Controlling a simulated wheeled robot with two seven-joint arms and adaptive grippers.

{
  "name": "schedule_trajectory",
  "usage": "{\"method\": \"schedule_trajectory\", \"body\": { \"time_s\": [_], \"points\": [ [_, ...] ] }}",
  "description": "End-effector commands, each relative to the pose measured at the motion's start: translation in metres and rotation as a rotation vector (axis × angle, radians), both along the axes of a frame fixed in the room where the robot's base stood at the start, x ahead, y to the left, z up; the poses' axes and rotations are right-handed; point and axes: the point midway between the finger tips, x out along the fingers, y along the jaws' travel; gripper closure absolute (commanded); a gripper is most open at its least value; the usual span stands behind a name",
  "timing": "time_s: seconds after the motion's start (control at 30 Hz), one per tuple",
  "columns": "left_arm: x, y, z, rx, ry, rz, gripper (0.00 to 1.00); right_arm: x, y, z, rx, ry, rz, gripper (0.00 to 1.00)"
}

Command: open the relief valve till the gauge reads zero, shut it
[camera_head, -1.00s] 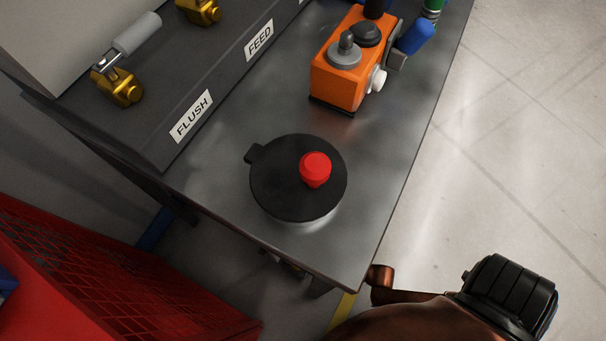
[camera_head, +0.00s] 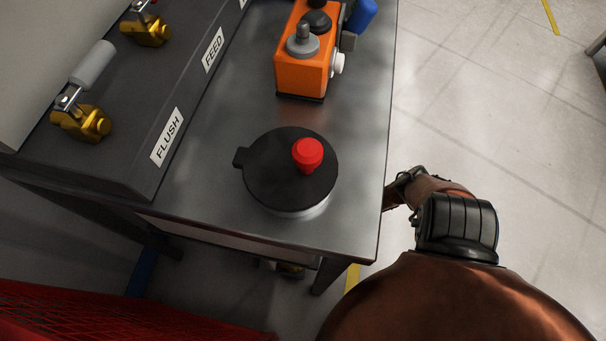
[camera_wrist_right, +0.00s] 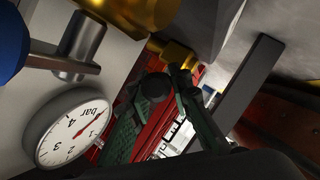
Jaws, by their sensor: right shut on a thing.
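In the right wrist view, a white round gauge (camera_wrist_right: 74,130) marked "bar" sits at lower left. Its red needle points to the picture's upper right; the exact reading is too small to tell. My right gripper (camera_wrist_right: 168,82) has dark green fingers, closed around a small dark piece just below a brass fitting (camera_wrist_right: 180,56). The piece looks like the relief valve's handle, but the fingers hide most of it. My left gripper is in neither view.
The metal bench (camera_head: 215,190) carries a black-lidded pot (camera_head: 270,180) with a red knob (camera_head: 307,153), an orange unit (camera_head: 300,68) and a panel labelled FLUSH (camera_head: 167,137) and FEED (camera_head: 213,50). Red mesh (camera_head: 90,315) stands at lower left.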

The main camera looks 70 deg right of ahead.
Motion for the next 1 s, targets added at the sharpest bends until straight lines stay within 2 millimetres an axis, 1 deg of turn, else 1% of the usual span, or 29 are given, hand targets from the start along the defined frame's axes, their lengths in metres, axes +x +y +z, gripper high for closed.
{"method": "schedule_trajectory", "body": {
  "time_s": [0.03,0.3,0.8,0.83,1.0],
  "points": [
    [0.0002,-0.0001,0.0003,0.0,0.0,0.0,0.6,0.0032,-0.0037,-0.0001,-0.005,-0.002,0.022,1.0],
    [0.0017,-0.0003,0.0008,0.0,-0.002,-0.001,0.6,0.0063,-0.0043,0.0,-0.004,-0.001,0.101,1.0],
    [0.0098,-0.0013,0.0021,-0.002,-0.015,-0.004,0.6,0.0059,-0.0043,-0.0005,-0.003,0.001,0.115,1.0],
    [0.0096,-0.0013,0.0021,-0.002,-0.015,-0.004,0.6,0.0059,-0.0043,-0.0006,-0.003,0.001,0.115,0.8],
    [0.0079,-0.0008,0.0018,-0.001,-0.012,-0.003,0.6,0.0061,-0.0031,-0.0004,-0.003,-0.001,0.116,0.68]
  ]
}}
